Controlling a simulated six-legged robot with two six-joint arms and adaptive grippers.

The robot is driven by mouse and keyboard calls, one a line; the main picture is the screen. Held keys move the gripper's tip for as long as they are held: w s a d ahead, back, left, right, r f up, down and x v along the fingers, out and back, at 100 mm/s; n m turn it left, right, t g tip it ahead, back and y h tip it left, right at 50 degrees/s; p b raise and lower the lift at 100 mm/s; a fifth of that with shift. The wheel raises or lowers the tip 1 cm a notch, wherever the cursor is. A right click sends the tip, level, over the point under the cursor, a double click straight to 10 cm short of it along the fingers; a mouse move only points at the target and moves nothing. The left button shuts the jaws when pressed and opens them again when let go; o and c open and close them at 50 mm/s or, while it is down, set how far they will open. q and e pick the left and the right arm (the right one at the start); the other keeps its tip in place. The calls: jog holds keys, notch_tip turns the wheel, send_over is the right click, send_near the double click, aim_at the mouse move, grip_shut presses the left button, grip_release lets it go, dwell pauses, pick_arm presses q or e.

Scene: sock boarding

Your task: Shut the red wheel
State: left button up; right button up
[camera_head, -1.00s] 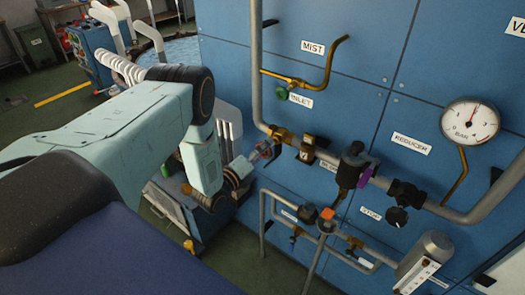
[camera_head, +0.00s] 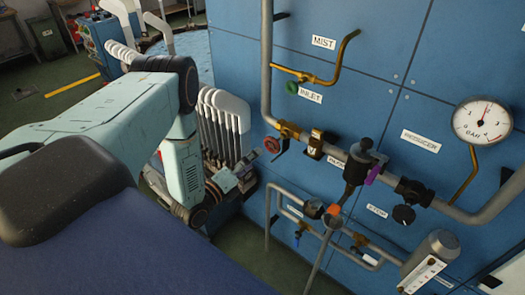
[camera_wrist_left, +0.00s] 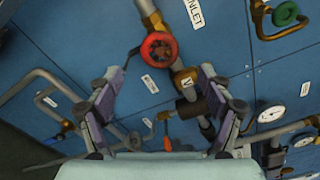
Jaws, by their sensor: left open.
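The red wheel (camera_head: 272,144) sits on a brass valve on the pipe below the INLET label. In the left wrist view the red wheel (camera_wrist_left: 159,48) faces the camera, beyond the fingertips and roughly centred between them. My left gripper (camera_head: 252,168) is just left of and below the wheel, apart from it. In the left wrist view my left gripper (camera_wrist_left: 160,80) has its two fingers spread wide, with nothing between them. My right gripper is in neither view.
A green wheel (camera_head: 291,88) is above the red one. A brass valve body (camera_head: 316,144), a dark regulator with a purple lever (camera_head: 373,174), a black knob (camera_head: 404,214) and a gauge (camera_head: 482,120) are to the right. White sock boards (camera_head: 225,120) stand behind my left wrist.

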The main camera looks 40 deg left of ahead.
aim_at(270, 146)
pick_arm(q)
jog(key=shift+s+a, duration=0.1)
jog(key=shift+s, duration=1.5)
jog(key=w, duration=0.8)
jog(key=w+d, duration=0.1)
jog(key=w, duration=0.3)
